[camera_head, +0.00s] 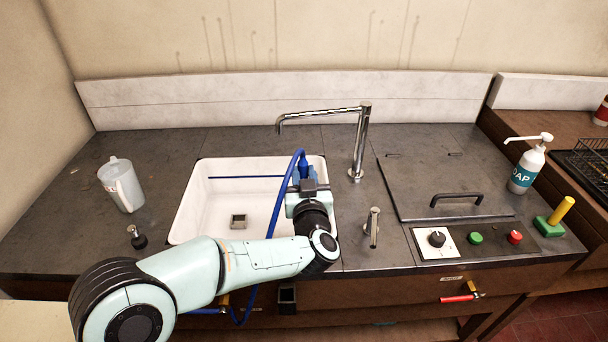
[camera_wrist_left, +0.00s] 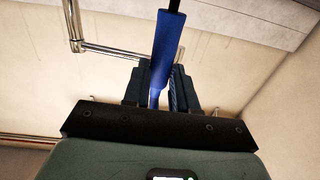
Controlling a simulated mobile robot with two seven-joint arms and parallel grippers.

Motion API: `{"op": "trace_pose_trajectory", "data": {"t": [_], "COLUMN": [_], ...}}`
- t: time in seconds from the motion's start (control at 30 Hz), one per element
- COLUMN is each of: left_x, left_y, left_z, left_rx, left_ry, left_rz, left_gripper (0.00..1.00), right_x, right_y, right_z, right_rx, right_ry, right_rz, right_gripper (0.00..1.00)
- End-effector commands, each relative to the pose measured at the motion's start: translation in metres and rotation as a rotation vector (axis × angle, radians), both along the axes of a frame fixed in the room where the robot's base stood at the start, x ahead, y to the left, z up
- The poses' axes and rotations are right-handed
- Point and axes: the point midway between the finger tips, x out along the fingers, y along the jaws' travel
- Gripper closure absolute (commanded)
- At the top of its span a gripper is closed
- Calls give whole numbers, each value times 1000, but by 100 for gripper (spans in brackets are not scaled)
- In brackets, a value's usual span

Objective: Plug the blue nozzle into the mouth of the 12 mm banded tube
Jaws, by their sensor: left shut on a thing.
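My left gripper (camera_head: 307,186) is shut on the blue nozzle (camera_head: 303,167) above the right part of the white sink. In the left wrist view the nozzle (camera_wrist_left: 168,48) stands between the dark fingers of my left gripper (camera_wrist_left: 161,88), with a dark tip at the top edge. A blue hose (camera_head: 283,194) arches from near the nozzle and hangs down past the counter front. I cannot make out a banded tube with certainty in either view. My right gripper is not in view.
The white sink (camera_head: 180,220) has a small square drain (camera_head: 239,221). A chrome faucet (camera_head: 362,140) stands behind it and a short chrome fitting (camera_head: 373,226) to its right. A clear jug (camera_head: 122,186) stands left. A soap bottle (camera_head: 526,168) stands right, beyond a handled cover (camera_head: 425,180).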

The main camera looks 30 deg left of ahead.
Motion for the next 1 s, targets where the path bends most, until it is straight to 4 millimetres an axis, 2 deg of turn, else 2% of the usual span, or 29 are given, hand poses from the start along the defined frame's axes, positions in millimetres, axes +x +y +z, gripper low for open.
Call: {"op": "trace_pose_trajectory", "data": {"t": [0.43,0.47,0.53,0.93,1.0], "left_x": [0,0,0,0,-7], "left_y": [0,0,0,0,-6], "left_z": [-12,-11,-11,-11,-10], "left_rx": [1,1,1,1,0], "left_ry": [1,1,0,1,-1], "left_rz": [1,1,1,0,-3], "left_gripper": [100,67,44,44,44], "right_x": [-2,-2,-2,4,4], "right_y": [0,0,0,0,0], "right_z": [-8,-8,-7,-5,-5], "right_rx": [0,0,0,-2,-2], "right_ry": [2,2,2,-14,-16], "right_rz": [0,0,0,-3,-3], "right_gripper": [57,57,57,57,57]}}
